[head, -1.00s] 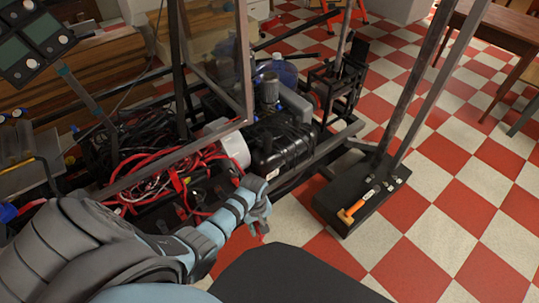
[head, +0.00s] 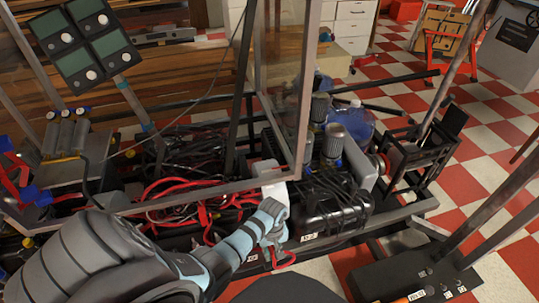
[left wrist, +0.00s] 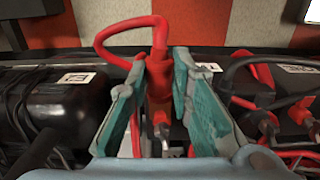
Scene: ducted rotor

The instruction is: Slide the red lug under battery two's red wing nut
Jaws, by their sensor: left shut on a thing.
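My left gripper (left wrist: 158,95) is shut on the red lug's sleeve (left wrist: 159,70), from which a red cable loops up and to the left. In the head view the gripper (head: 277,238) is at the near edge of the machine, with red cable (head: 286,260) showing just below it. A metal lug end is partly visible between the fingers, close to a red terminal part (left wrist: 161,128). I cannot tell whether they touch. Black batteries with red terminals (left wrist: 268,125) lie to the right. Which is battery two, and its red wing nut, I cannot tell. My right gripper is not in view.
Tangled red and black cables (head: 185,190) lie to the left. A metal frame with a clear panel (head: 277,90) rises above.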

